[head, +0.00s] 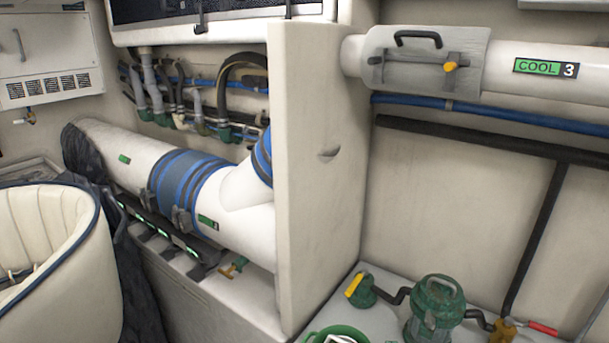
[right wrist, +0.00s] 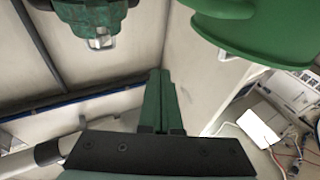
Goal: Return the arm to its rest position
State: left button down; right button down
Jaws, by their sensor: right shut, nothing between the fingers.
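My right gripper (right wrist: 163,103) shows in the right wrist view, its two green fingers pressed together with nothing between them. Past the fingers are bare pale panels and a dark strut. A green rounded vessel (right wrist: 255,28) is at the upper right of that view, apart from the fingers in the picture. A worn green fitting with a metal end (right wrist: 95,18) is at the upper left, also apart from them. Neither arm shows in the head view, and my left gripper is in no view.
In the head view, a pale partition (head: 318,190) stands mid-picture. A green strainer (head: 434,310), a yellow-handled valve (head: 357,287) and a green bucket (head: 340,331) are low right. The COOL 3 pipe (head: 510,75) crosses above. A cream seat (head: 45,260) is left.

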jog(key=s+f+n+g+y+p, duration=0.1)
jog(key=s+f+g+y, duration=0.1)
jog(key=s+f+g, duration=0.3)
jog(key=s+a+f+n+g+y+p, duration=0.1)
jog(key=s+f+g, duration=0.5)
jog(key=s, duration=0.8)
notch_tip(320, 180, down, 3)
jog(key=shift+f+n+y+p, duration=0.1)
jog(key=shift+n+y+p, duration=0.4)
jog(key=shift+y, duration=0.5)
